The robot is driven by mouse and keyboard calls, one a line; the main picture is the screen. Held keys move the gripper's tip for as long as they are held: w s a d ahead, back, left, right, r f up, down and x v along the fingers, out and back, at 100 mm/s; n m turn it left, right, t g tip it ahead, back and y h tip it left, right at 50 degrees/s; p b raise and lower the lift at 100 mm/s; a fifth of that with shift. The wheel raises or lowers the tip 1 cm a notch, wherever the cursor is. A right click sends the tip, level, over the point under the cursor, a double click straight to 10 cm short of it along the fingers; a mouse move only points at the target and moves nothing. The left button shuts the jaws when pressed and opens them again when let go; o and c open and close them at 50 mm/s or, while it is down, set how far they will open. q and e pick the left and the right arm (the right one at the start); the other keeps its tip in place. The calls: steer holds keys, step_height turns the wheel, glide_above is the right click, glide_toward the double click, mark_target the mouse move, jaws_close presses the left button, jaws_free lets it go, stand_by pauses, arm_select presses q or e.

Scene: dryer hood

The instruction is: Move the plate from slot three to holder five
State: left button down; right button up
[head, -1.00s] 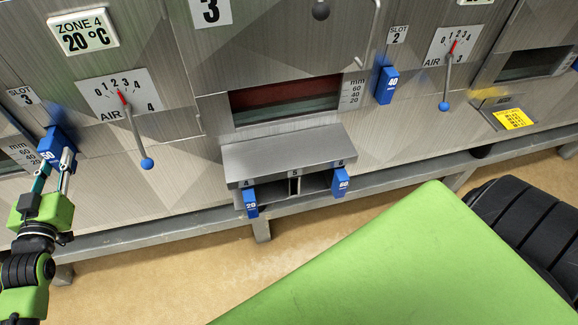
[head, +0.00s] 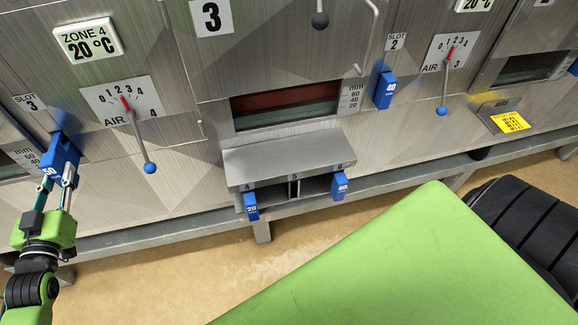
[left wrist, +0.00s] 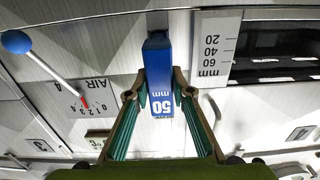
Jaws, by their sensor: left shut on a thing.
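The blue plate marked 50 (head: 60,158) is at slot three, under the "SLOT 3" label (head: 30,103) at the left of the head view. My left gripper (head: 57,184) is shut on its lower part. In the left wrist view, the plate (left wrist: 159,75) stands between the two fingers (left wrist: 159,95). Whether its back still touches the panel is hard to tell. The holder box (head: 285,165) below the middle window has places marked 4, 5 and 6. A blue plate marked 20 (head: 251,207) is at 4 and one marked 60 (head: 340,187) at 6. Place five, in the middle, looks empty.
A lever with a blue knob (head: 150,168) sticks out between slot three and the holder box. Another blue plate marked 40 (head: 385,90) is at slot 2. A grey rail (head: 170,235) runs low along the machine. My green body covers the lower right.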

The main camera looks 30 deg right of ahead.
arm_select(q)
steer(key=shift+s+a+p, duration=0.2)
steer(key=shift+s+p, duration=0.15)
steer(key=shift+s, duration=0.25)
steer(key=shift+s+a, duration=0.1)
steer(key=shift+s, duration=0.25)
steer(key=shift+p+v, duration=0.7)
steer(key=shift+v, duration=0.2)
steer(key=shift+p+v, duration=0.7)
steer(key=shift+v, duration=0.75)
steer(key=shift+s+r, duration=0.1)
steer(key=shift+s, duration=0.05)
steer(key=shift+p, duration=0.3)
